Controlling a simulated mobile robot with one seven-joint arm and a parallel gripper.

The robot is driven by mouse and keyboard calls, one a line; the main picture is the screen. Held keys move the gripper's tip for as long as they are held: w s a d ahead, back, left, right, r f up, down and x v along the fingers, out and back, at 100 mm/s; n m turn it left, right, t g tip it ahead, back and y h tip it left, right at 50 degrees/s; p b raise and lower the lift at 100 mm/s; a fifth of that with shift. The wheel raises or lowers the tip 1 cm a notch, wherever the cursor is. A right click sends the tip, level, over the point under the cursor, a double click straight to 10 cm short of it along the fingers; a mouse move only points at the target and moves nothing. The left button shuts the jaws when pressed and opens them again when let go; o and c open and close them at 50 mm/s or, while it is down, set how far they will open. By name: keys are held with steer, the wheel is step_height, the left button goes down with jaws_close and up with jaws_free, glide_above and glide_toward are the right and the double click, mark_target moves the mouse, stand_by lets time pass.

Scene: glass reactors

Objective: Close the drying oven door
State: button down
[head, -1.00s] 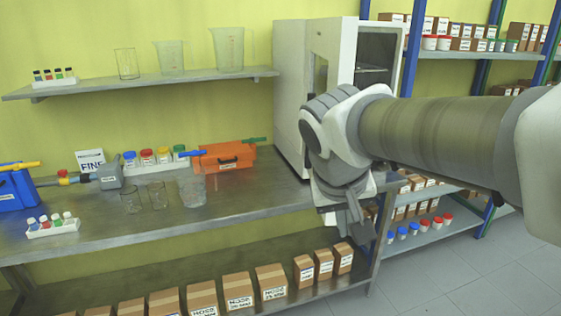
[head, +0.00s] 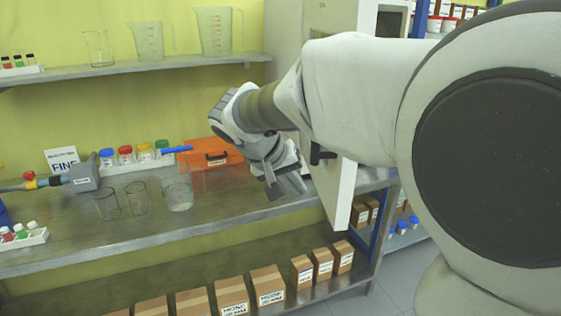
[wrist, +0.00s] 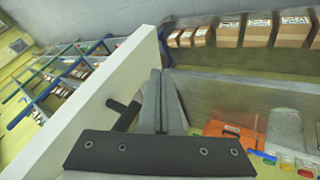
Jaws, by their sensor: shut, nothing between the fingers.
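The drying oven (head: 284,35) is a white cabinet at the right end of the bench, largely hidden behind my arm. Its white door (head: 342,200) stands open, swung out past the bench's front edge. A black handle (head: 320,154) sticks out from the door's left face, and the handle also shows in the wrist view (wrist: 122,114). My gripper (head: 288,190) is shut and empty, left of the door over the bench. In the wrist view my fingers (wrist: 165,95) are beside the door's handle face (wrist: 85,115), close to the handle; contact cannot be told.
Glass beakers (head: 178,190) and an orange case (head: 212,153) stand on the bench left of my gripper. A wall shelf (head: 120,70) holds larger beakers. Cardboard boxes (head: 232,295) line the lower shelf. A blue-framed rack (head: 422,22) stands behind at right.

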mark_target(335, 207)
steer(key=shift+w+d+f+p, duration=0.1)
steer(key=shift+w+d+f, duration=0.45)
steer(key=shift+d+f, duration=0.6)
steer(key=shift+w+d+f+p, duration=0.1)
steer(key=shift+w+d+f, duration=0.5)
steer(key=shift+d+f, duration=0.6)
steer(key=shift+w+d+f+p, duration=0.1)
steer(key=shift+w+d+f, duration=0.6)
steer(key=shift+d, duration=0.75)
steer(key=shift+s+f, duration=0.1)
steer(key=shift+s, duration=0.05)
